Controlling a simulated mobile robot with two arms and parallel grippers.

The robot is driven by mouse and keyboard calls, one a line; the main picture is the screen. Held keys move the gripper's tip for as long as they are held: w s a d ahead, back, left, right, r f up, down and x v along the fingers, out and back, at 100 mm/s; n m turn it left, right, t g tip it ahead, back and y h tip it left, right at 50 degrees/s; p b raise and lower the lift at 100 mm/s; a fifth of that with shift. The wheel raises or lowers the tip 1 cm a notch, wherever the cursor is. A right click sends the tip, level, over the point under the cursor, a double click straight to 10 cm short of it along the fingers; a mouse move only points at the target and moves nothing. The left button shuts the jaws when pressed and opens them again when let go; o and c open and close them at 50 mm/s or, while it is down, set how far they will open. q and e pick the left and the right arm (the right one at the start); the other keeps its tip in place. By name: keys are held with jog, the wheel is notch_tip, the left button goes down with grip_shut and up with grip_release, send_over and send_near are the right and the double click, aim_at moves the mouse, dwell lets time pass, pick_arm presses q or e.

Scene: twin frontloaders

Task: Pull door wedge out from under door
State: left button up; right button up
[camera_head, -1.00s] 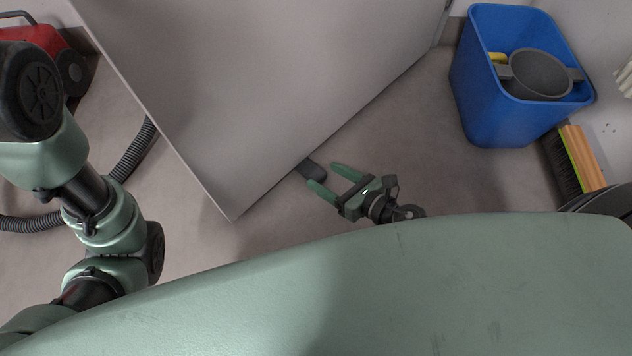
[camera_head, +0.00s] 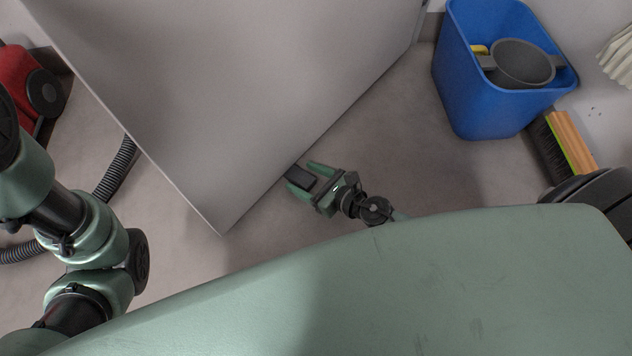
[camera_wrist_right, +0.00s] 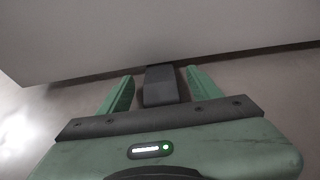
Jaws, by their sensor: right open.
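The dark door wedge (camera_head: 300,177) lies on the floor at the lower edge of the grey door (camera_head: 235,90); its far end is hidden under the door. My right gripper (camera_head: 307,177) is open, with its green fingers on either side of the wedge.
A blue bin (camera_head: 490,100) holding a grey pot (camera_head: 522,62) stands at the upper right. A brush (camera_head: 566,145) leans beside it. A red machine (camera_head: 25,90) and a black hose (camera_head: 117,168) are at the left. Floor between wedge and bin is clear.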

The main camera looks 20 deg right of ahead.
jog(key=shift+x, duration=1.05)
grip_shut()
jog(key=shift+s, duration=0.1)
